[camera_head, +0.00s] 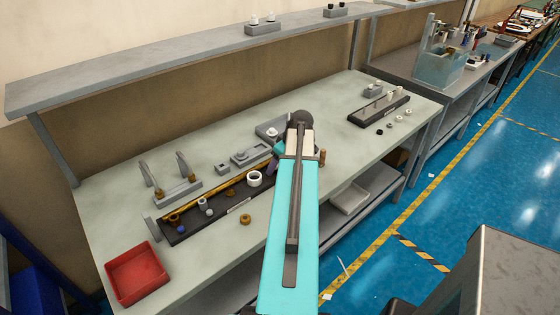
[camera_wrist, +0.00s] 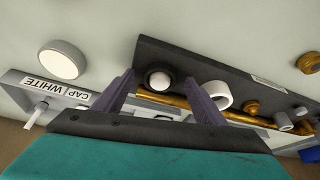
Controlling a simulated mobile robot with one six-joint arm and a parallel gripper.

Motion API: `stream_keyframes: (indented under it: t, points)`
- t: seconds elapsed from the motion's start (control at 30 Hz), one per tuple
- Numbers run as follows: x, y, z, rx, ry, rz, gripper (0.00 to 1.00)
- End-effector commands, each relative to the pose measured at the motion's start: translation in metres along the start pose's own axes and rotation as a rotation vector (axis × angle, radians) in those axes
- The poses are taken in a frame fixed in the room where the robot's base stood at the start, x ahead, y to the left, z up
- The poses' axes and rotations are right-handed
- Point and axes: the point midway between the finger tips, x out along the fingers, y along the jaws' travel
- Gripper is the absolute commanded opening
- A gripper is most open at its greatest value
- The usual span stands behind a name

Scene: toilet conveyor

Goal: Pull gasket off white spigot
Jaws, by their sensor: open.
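My gripper (camera_wrist: 160,77) is open in the wrist view, its two purple fingers apart. Between the fingertips, in line of sight, is a small round white piece (camera_wrist: 158,79) at the end of the dark board (camera_wrist: 190,62). It looks like the white spigot seen end-on. A dark rim surrounds it; I cannot tell whether this is the gasket, or whether the fingers touch it. In the head view my arm covers this spot, and only a bit of my gripper (camera_head: 273,163) shows beside the dark board (camera_head: 222,212).
A white ring (camera_wrist: 217,94) stands just right of the fingers, with a brass rod (camera_wrist: 170,100) behind. A red tray (camera_head: 135,273) sits at the table's near left corner.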

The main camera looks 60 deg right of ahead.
Motion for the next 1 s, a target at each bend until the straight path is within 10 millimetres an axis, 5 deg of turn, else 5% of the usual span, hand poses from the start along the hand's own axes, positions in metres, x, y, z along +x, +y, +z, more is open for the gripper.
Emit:
stream_keyframes:
  t: [0.27,0.5,0.53,0.57,0.7,1.0]
  points:
    - [0.0002,0.0002,0.0001,0.000,0.000,0.000,0.63]
    - [0.0000,0.0004,0.0003,0.001,0.000,0.000,0.23]
    - [-0.0001,0.0004,0.0004,0.001,0.000,0.000,0.21]
    - [-0.0001,0.0004,0.0004,0.001,0.000,0.000,0.37]
    - [-0.0002,0.0006,0.0005,0.001,0.000,0.001,0.17]
    - [-0.0017,0.0008,0.0000,0.001,0.000,0.001,0.17]
